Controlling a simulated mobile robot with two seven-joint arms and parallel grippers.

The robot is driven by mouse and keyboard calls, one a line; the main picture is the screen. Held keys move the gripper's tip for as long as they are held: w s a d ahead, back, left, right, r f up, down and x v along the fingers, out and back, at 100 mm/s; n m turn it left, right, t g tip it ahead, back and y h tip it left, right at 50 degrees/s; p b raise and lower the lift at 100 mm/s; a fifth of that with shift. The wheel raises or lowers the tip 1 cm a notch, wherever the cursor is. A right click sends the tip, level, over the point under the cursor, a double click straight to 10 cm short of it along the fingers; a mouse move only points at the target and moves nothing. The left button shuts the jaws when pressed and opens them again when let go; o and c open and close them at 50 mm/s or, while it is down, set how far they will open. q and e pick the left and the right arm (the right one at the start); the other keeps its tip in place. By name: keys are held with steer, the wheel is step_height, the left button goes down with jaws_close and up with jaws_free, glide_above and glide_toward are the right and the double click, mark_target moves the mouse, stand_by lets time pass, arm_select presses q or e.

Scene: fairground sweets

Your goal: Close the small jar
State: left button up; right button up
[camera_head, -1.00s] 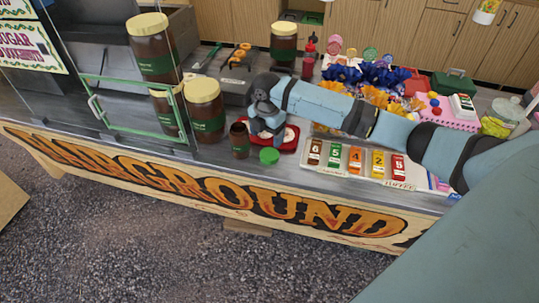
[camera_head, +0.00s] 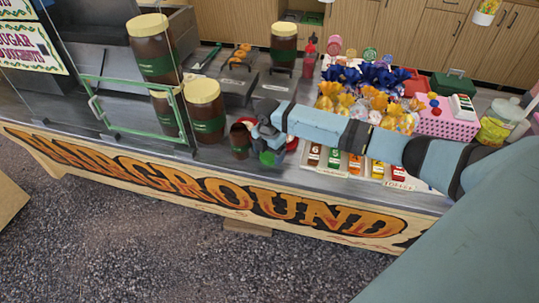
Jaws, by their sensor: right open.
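The small jar (camera_head: 239,141) is dark brown with an open top and stands upright on the counter near its front edge. Its green lid (camera_head: 268,158) lies to the right of the jar, partly hidden by my right gripper (camera_head: 268,150). My right gripper points down at the lid, close to the jar's right side, with its jaws open. I cannot tell whether the fingers touch the lid. My left gripper is not in view.
Large jars with yellow lids (camera_head: 204,111) stand behind and left of the small jar. A glass panel with a green frame (camera_head: 130,130) is at the left. A red tray (camera_head: 292,143) and numbered cards (camera_head: 334,157) lie to the right.

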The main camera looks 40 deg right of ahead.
mark_target(269, 155)
steer(key=shift+f, duration=0.3)
steer(key=c, duration=0.7)
steer(key=shift+o, duration=0.2)
steer(key=shift+r, duration=0.1)
step_height(269, 155, up, 20)
stand_by(0.3)
